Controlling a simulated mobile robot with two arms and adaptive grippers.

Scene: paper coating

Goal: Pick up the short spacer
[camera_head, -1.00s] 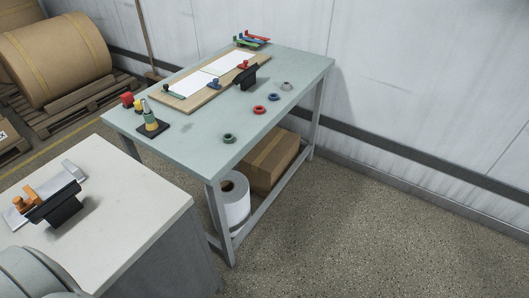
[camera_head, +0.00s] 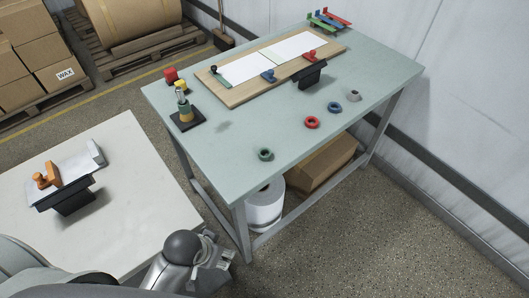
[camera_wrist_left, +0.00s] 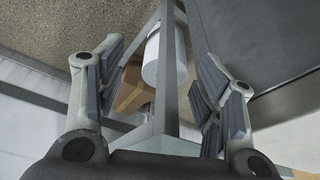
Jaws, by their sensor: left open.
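Several small rings lie in a loose row on the green-grey table (camera_head: 235,150): a green one (camera_head: 265,154) near the front edge, a red one (camera_head: 312,122), a blue one (camera_head: 334,107) and a grey one (camera_head: 354,95). I cannot tell which piece is the short spacer. A dark base with a post and stacked green and yellow pieces (camera_head: 184,113) stands at the table's left. My left gripper (camera_head: 218,264) is low, in front of the table and apart from the rings. In the left wrist view the left gripper (camera_wrist_left: 155,78) is open and empty. My right gripper is not in view.
A white roll (camera_head: 265,207) and a cardboard box (camera_head: 322,166) sit underneath. A pale bench (camera_head: 125,190) stands left, carrying an orange-handled tool (camera_head: 42,180).

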